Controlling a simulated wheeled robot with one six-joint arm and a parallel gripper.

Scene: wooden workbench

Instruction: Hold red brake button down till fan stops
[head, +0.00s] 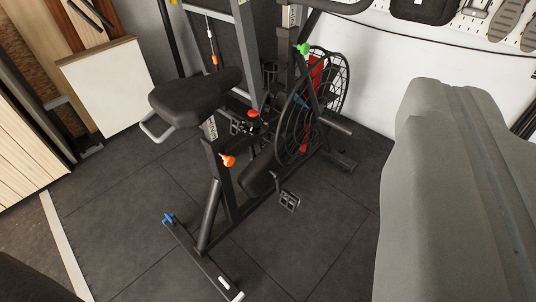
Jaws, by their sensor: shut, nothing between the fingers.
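A black exercise bike stands on the dark floor, its caged fan (294,128) at the front. Red parts show behind the cage wires; I cannot tell from this one frame whether the fan turns. A small red button (253,114) sits on the bike's frame between the seat (196,97) and the fan, and looks like the brake button. Nothing is seen touching it. My gripper's fingers do not show in this view.
An orange knob (228,160) and a green knob (303,49) stick out from the bike. A pedal (289,201) juts out low. Boards (105,85) lean at the left. A large grey shape blocks the right side. Floor (125,215) left of the bike is clear.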

